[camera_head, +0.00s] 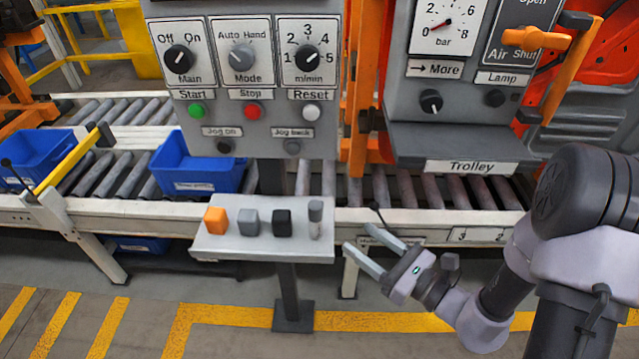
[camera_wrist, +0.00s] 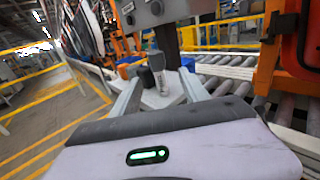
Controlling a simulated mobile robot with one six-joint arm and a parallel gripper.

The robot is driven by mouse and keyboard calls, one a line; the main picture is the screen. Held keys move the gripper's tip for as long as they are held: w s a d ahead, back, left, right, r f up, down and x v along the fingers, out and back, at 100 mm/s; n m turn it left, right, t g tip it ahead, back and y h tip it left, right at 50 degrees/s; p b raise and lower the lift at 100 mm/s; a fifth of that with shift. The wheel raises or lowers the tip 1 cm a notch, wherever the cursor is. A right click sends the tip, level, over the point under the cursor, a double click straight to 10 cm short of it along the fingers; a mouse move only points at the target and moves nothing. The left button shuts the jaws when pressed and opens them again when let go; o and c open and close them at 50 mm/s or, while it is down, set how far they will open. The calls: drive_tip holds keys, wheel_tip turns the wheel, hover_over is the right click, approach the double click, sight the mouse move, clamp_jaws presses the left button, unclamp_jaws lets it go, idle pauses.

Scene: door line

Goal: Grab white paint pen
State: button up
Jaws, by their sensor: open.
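The paint pen (camera_head: 315,219) stands upright at the right end of a small grey shelf (camera_head: 262,246). It looks grey with a paler top rather than clear white. An orange block (camera_head: 215,220), a grey block (camera_head: 248,222) and a black block (camera_head: 282,222) stand in a row to its left. My gripper (camera_head: 359,238) is open and empty, right of the shelf and apart from the pen, its fingers pointing toward the shelf. In the wrist view the pen (camera_wrist: 158,68) shows beyond and between the two open fingers (camera_wrist: 160,80), with the black block (camera_wrist: 146,78) beside it.
A control panel (camera_head: 250,100) with knobs and buttons rises behind the shelf on a post. A second panel with a Trolley ledge (camera_head: 460,146) is above my arm. Blue bins (camera_head: 195,172) sit on the roller conveyor. Open floor lies in front of the shelf.

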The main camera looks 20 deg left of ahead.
sight(321, 215)
drive_tip(key=x, duration=0.3)
drive_tip(key=b+x, duration=0.1)
drive_tip(key=x, duration=0.6)
drive_tip(key=shift+s+a+b, duration=0.15)
drive_tip(key=shift+s+b, duration=0.25)
drive_tip(key=b+x, duration=0.1)
drive_tip(key=x, duration=0.5)
drive_tip(key=shift+a+r+b, duration=0.1)
drive_tip(key=shift+a+b, duration=0.1)
drive_tip(key=shift+b, duration=0.1)
clamp_jaws()
